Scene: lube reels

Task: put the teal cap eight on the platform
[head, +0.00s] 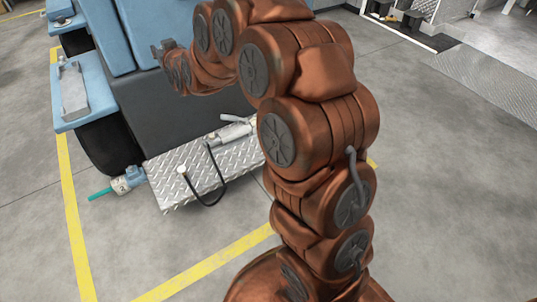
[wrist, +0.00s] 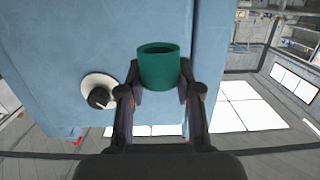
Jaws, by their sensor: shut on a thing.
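My gripper (wrist: 159,84) is shut on the teal cap (wrist: 158,68), a short green-teal cylinder with an open, dark top, held upright between the two fingertips in the wrist view. In the head view my gripper (head: 165,47) is small and dark at the upper left, beside the blue machine; the cap cannot be made out there. A silver tread-plate platform (head: 178,193) sits low at the base of the machine, below and apart from my gripper. I cannot tell whether this is the platform named in the task.
The blue machine (head: 110,35) stands behind the platform. A black hose (head: 222,185) and a grey fitting (head: 236,130) lie on the platform. A blue fitting with a teal end (head: 127,182) is at its left. A white-and-black knob (wrist: 98,92) is on the blue panel.

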